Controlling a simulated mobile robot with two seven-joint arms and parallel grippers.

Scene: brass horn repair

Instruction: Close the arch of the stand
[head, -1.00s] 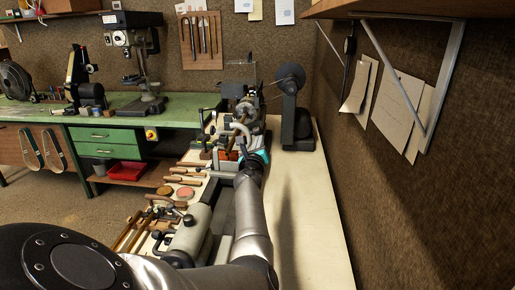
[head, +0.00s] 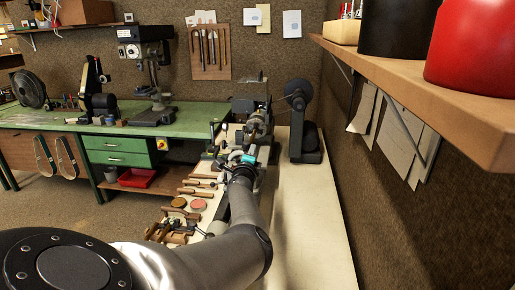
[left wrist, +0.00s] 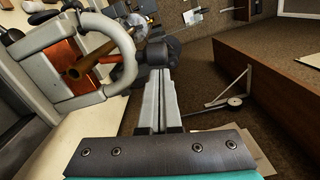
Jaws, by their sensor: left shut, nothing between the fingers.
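The light grey curved arch (left wrist: 128,52) of the stand shows at the upper left in the left wrist view. It bends around a brown rod (left wrist: 92,60) and a reddish-brown block. I cannot tell whether its end meets the rest of the stand. My left gripper (head: 243,160) reaches over the pale bench in the head view, with teal on it. In the left wrist view its grey fingers (left wrist: 158,78) are together and empty, to the right of the arch, apparently apart from it. In the head view my arm and gripper hide much of the stand. My right gripper is not visible.
Wooden-handled tools and round tins (head: 198,205) lie left of my arm. A dark machine with a wheel (head: 303,130) stands beyond it on the right. The pale bench (head: 308,220) is clear right of my arm. A wooden shelf (head: 430,85) juts out at upper right.

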